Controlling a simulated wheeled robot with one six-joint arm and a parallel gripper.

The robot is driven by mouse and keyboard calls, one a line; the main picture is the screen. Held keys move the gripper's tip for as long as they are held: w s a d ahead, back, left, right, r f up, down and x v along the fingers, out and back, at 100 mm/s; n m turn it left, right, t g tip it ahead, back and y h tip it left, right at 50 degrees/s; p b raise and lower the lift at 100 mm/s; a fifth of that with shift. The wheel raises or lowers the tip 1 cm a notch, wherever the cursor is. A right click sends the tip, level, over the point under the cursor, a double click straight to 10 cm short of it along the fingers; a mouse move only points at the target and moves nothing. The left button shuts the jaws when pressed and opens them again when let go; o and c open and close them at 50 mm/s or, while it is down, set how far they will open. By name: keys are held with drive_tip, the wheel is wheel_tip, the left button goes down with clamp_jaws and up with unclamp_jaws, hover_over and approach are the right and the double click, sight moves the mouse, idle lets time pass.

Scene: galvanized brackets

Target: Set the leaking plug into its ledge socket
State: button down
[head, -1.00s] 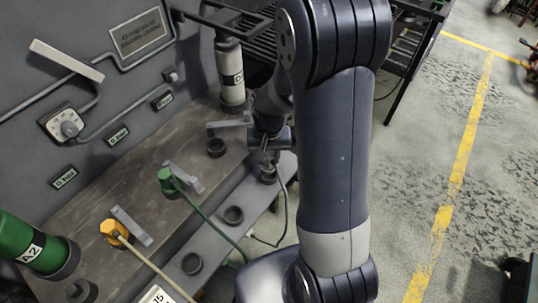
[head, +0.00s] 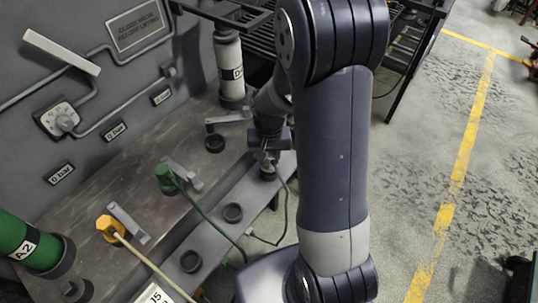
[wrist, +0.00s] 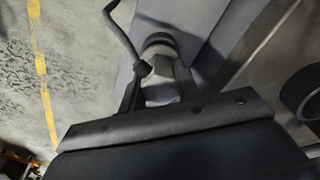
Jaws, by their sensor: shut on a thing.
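My gripper (head: 267,150) is at the far end of the grey ledge (head: 212,238) in the head view, partly hidden by my arm. It is shut on a grey plug (wrist: 160,92) with a dark hose, which shows between the fingers in the wrist view (wrist: 160,88). The plug is right at the far ledge socket (head: 268,174), a dark ring that also shows in the wrist view (wrist: 158,40). I cannot tell whether the plug is seated in it or just above. Two other ledge sockets, a middle one (head: 233,213) and a near one (head: 190,261), are empty.
A green plug (head: 166,178) and a yellow plug (head: 108,229) with hoses stand on the bench (head: 90,198) beside grey levers. A green cylinder (head: 20,243) and a white cylinder (head: 230,65) stand there too. An empty bench socket (head: 215,143) is near my gripper.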

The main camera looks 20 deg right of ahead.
drive_tip(key=shift+f+b, duration=0.6)
drive_tip(key=shift+f, duration=0.2)
drive_tip(key=c, duration=1)
unclamp_jaws()
drive_tip(key=shift+o, duration=0.2)
wheel_tip(320, 180, up, 11)
drive_tip(key=shift+f+p, duration=0.1)
drive_tip(key=shift+p, duration=0.4)
